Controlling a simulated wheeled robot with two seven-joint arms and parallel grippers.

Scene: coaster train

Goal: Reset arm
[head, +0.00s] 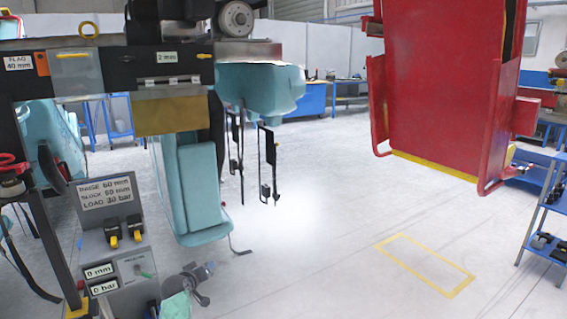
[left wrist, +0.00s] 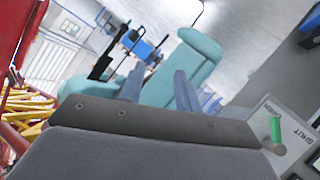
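My left gripper (left wrist: 158,85) shows in the left wrist view with its two blue-grey fingers apart and nothing visible between them. Beyond the fingers is a teal seat (left wrist: 190,60). A control panel with a green-handled lever (left wrist: 276,130) is close by at the right of that view. My right gripper is not in view.
Teal train seats (head: 190,180) hang under a dark beam (head: 110,70) at left. A grey sign (head: 106,195) and two yellow-black clips (head: 123,235) are above the panel. A red frame (head: 440,90) hangs at right. A blue shelf (head: 545,225) stands far right. The middle floor is clear.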

